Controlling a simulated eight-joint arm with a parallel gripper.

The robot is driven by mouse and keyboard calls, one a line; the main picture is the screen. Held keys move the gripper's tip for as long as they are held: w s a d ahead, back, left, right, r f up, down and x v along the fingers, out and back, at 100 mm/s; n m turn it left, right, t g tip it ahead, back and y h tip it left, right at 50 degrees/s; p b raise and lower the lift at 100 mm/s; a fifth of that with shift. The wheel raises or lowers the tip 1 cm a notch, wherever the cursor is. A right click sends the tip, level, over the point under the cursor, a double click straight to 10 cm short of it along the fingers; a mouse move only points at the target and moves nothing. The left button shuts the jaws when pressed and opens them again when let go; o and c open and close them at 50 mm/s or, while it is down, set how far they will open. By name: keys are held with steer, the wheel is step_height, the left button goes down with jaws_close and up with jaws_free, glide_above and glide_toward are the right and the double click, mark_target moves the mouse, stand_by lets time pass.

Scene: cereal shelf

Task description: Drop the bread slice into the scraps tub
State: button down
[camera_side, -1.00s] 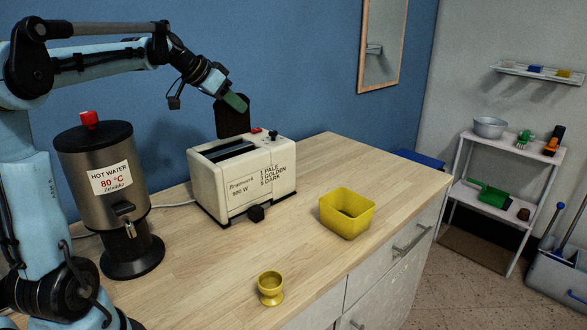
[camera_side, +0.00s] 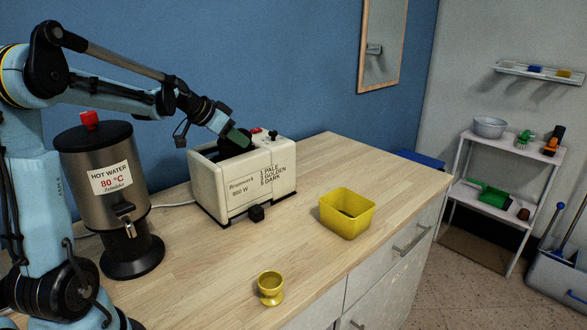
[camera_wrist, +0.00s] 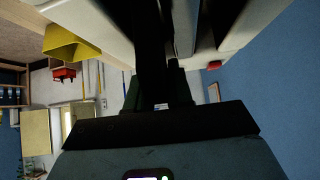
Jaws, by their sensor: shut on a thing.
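My gripper (camera_side: 239,138) is over the top of the cream toaster (camera_side: 240,186), its green fingers shut on the dark, almost black bread slice (camera_side: 231,147). Most of the slice is hidden behind the toaster's front wall, and it appears to be down in a slot. In the wrist view the slice (camera_wrist: 150,42) runs as a dark slab from my fingers between pale toaster parts. The yellow scraps tub (camera_side: 346,222) stands on the counter to the right of the toaster, apart from it. Its inside is only partly visible. The tub also shows in the wrist view (camera_wrist: 70,45).
A hot water urn (camera_side: 97,185) stands left of the toaster. A yellow egg cup (camera_side: 270,289) is near the counter's front edge. The wooden counter (camera_side: 310,165) is clear between toaster and tub. A white shelf rack (camera_side: 505,150) is further right.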

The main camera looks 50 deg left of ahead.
steer(key=shift+f, duration=0.2)
steer(key=c, duration=1)
jaws_free()
steer(key=shift+s+r, duration=0.1)
steer(key=v, duration=1.1)
steer(key=d+f, duration=0.1)
steer(key=d, duration=0.4)
steer(key=s+d+f+g, duration=0.1)
steer(key=d+f, duration=0.1)
steer(key=d, duration=0.3)
steer(key=d+f+g, duration=0.1)
steer(key=d+f, duration=0.1)
steer(key=d, duration=0.4)
steer(key=shift+s+f, duration=0.25)
steer(key=shift+s, duration=0.05)
steer(key=shift+o, duration=0.4)
steer(key=s+d+f, duration=0.5)
steer(key=d+f, duration=0.1)
steer(key=d, duration=0.3)
steer(key=shift+d+n+y, duration=0.15)
steer(key=shift+n+y, duration=0.15)
steer(key=shift+o, duration=0.5)
steer(key=shift+s+d+f, duration=0.1)
steer(key=shift+s+f, duration=0.05)
steer(key=shift+f, duration=0.15)
